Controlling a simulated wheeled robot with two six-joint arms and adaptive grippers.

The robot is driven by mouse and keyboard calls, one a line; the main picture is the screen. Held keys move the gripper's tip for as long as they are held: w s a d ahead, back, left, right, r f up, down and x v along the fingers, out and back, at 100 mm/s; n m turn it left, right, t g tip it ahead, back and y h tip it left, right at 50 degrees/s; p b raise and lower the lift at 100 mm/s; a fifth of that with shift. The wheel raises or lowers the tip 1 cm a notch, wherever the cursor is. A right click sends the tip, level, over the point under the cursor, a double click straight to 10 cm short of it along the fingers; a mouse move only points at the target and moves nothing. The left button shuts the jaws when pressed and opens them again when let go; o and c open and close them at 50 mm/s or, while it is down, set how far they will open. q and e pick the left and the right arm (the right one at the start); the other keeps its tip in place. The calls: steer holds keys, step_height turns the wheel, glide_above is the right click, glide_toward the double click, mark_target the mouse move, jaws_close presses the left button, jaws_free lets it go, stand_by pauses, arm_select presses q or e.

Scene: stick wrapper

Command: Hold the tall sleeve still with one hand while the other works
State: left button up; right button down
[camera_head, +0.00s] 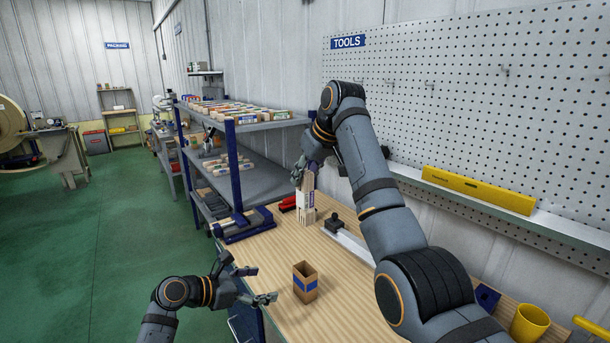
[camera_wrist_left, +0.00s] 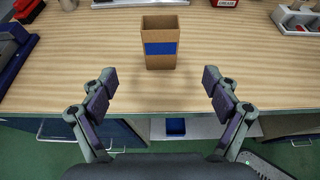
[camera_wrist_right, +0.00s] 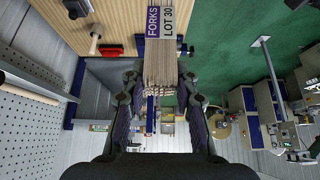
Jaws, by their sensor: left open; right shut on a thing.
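The tall sleeve (camera_head: 305,282) is a brown, open-topped square box with a blue band. It stands upright near the table's front edge and looks empty. It also shows in the left wrist view (camera_wrist_left: 161,57), centred ahead of my open fingers. My left gripper (camera_head: 262,284) is open beside it, apart from it. My right gripper (camera_head: 304,178) is shut on a bundle of pale wooden sticks (camera_head: 307,203), held upright farther back. In the right wrist view the bundle (camera_wrist_right: 160,66) carries a purple and white label reading FORKS LOT 30. I cannot tell if its lower end touches the table.
A blue and grey fixture (camera_head: 245,226) sits at the table's left edge. A red object (camera_head: 288,203) lies near the bundle. A grey rail (camera_head: 348,241) with a black block lies behind the sleeve. A yellow cup (camera_head: 528,323) stands at the right. The wood around the sleeve is clear.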

steer(key=shift+s+r+p, duration=0.1)
steer(key=shift+r+p, duration=1.4)
steer(key=shift+r, duration=0.4)
arm_select(q)
steer(key=shift+s+a+r, duration=0.3)
steer(key=shift+a+r, duration=0.1)
steer(key=shift+r, duration=0.2)
steer(key=shift+s+a+r, duration=0.3)
steer(key=shift+a+r, duration=0.05)
steer(key=shift+r, duration=0.2)
